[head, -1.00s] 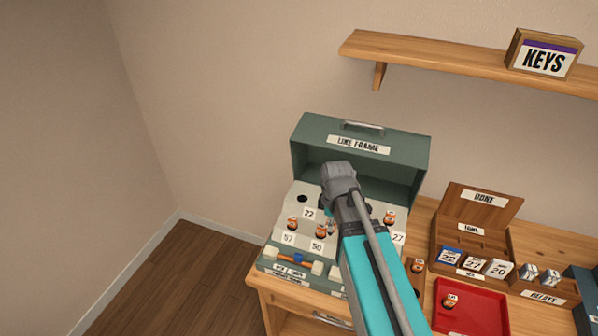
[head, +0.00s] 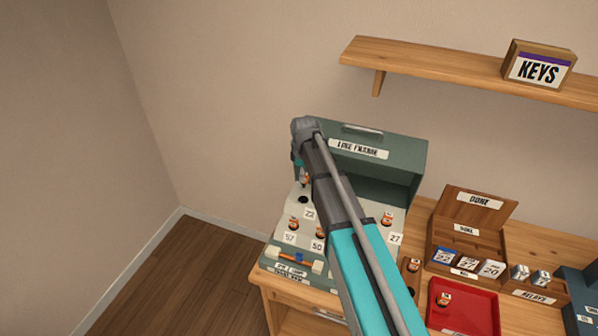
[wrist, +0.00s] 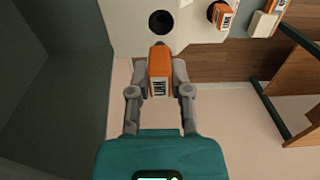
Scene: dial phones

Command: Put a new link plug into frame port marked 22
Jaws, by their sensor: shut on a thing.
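My gripper (wrist: 160,74) is shut on an orange and white link plug (wrist: 158,86), whose dark tip points at the grey panel in the wrist view. The held plug also shows in the head view (head: 305,182), partly hidden by my gripper. The port marked 22 is an empty dark hole (head: 303,199), with its label 22 (head: 309,214) just below. In the wrist view an empty round hole (wrist: 162,22) lies straight beyond the plug tip, with a gap between them. The green line frame (head: 385,148) stands open on the table.
Plugs sit at ports 57 (head: 293,223), 50 (head: 320,232) and 27 (head: 387,218). My arm crosses the frame's middle. A red tray (head: 470,318) with one plug, a wooden DONE box (head: 478,200) and a RELAYS holder (head: 535,296) stand to the right.

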